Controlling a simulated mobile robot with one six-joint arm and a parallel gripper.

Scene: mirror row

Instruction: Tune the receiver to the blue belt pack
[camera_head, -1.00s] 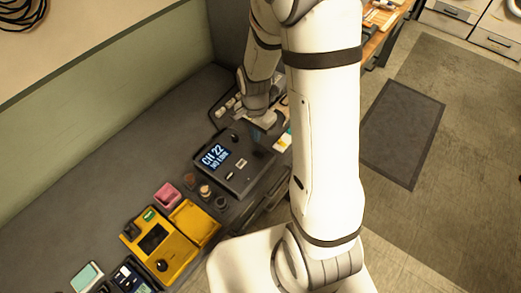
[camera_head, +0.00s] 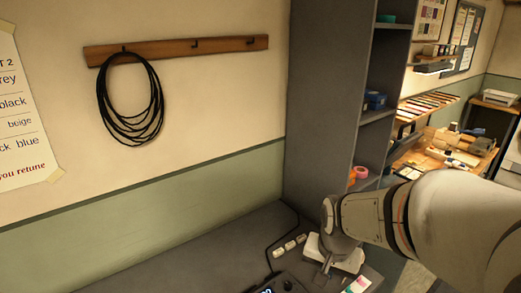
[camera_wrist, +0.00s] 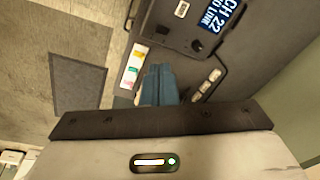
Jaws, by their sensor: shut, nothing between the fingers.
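The receiver (camera_wrist: 185,28) is a dark box at the top of the wrist view. Its screen (camera_wrist: 222,15) reads CH 22 and, in smaller letters, what looks like NO LINK. In the head view only the receiver's top edge (camera_head: 286,286) shows, at the bottom. My gripper (camera_wrist: 158,72) is shut and empty, its blue-grey fingers together beside the receiver, above the dark bench; I cannot tell if they touch anything. In the head view the fingers are mostly hidden below my white wrist. I cannot make out a blue belt pack in either current view.
A partly cut-off paper list (camera_head: 18,120) hangs on the wall, with "black", "beige" and "ck blue" legible. A coiled cable (camera_head: 130,105) hangs from a hook rail. A tall grey shelf (camera_head: 325,90) stands behind my wrist. Small white pieces (camera_head: 290,245) and a coloured card (camera_wrist: 133,68) lie near the gripper.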

